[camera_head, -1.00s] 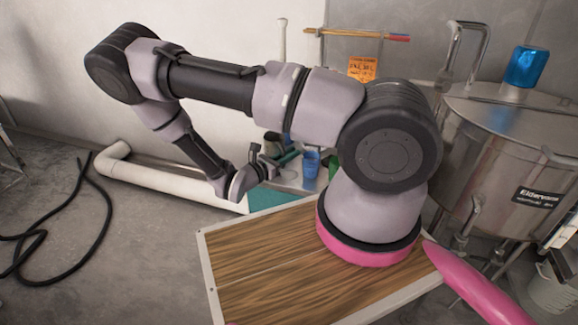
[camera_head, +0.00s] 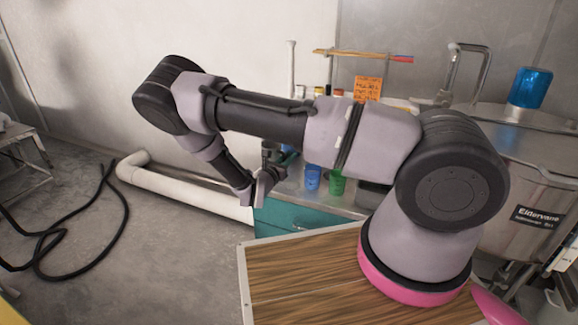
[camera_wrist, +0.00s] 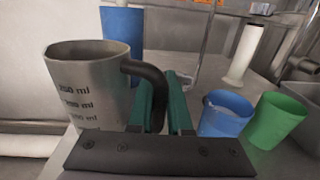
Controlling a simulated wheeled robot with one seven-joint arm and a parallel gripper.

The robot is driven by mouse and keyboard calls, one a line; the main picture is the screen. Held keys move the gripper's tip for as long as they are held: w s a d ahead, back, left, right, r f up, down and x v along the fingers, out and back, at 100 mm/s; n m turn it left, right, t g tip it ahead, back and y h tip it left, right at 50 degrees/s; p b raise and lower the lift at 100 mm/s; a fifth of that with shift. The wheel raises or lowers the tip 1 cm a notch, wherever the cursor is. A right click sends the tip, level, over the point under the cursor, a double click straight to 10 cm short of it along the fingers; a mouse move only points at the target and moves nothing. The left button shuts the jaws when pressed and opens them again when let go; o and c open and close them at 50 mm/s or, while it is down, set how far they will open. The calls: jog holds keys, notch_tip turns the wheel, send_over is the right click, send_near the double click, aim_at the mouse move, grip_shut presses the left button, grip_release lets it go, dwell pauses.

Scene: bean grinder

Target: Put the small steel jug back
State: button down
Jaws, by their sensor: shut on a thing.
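The small steel jug (camera_wrist: 88,85), grey with dark volume marks in ml, fills the left of the wrist view. Its dark curved handle (camera_wrist: 150,85) runs between the green fingers of my gripper (camera_wrist: 162,95), which is shut on that handle. The jug looks upright; its base is hidden behind the gripper's body. In the head view my gripper (camera_head: 268,172) is over the left end of the counter, at its near side.
A steel counter (camera_head: 345,210) with a teal front (camera_head: 290,217) holds a blue cup (camera_head: 312,177) and a green cup (camera_head: 337,183). Another blue container (camera_wrist: 122,30) stands behind the jug. An orange note (camera_head: 368,88) hangs behind. A large steel vat (camera_head: 525,190) is at right.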

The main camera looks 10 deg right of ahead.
jog(key=shift+f, duration=1.5)
jog(key=c, duration=0.8)
grip_release()
jog(key=shift+f, duration=0.15)
jog(key=shift+c, duration=0.2)
